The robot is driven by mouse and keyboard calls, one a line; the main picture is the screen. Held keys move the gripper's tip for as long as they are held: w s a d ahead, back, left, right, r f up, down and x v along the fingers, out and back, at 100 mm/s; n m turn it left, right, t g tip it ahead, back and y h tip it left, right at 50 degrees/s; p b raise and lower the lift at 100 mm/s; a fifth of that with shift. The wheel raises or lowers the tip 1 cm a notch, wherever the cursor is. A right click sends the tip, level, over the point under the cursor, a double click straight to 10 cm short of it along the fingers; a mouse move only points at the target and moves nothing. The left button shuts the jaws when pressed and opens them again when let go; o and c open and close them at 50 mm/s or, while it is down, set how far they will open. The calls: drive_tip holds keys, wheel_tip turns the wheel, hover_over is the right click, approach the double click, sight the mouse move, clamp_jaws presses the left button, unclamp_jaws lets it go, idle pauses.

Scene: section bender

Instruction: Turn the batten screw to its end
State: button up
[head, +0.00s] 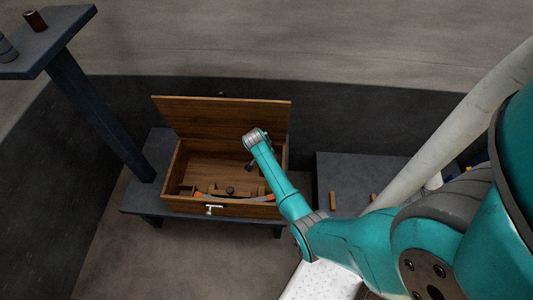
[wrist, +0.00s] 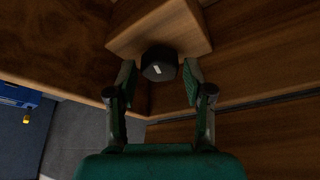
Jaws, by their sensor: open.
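A wooden box (head: 250,210) stands open on a low dark bench. A curved strip (head: 245,198) with orange ends runs inside along its front. A dark round knob (head: 229,190) sits on a wooden block behind the strip. A silver T-shaped handle (head: 211,209) sticks out of the front wall. I cannot tell for sure which part is the batten screw. My gripper (wrist: 159,80) is open and empty. In the wrist view a black knob (wrist: 159,62) with a white mark shows between and just beyond its fingertips, on a wooden block (wrist: 180,28). Contact is not visible.
The raised lid (head: 222,115) stands behind the box. A lower dark bench (head: 350,170) with small wooden pieces (head: 333,201) is at right. A tall dark stand (head: 95,110) rises at left. In the wrist view a blue object (wrist: 18,95) shows at left.

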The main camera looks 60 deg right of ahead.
drive_tip(key=v, duration=1.1)
drive_tip(key=shift+a+r, duration=0.1)
drive_tip(key=shift+a, duration=0.05)
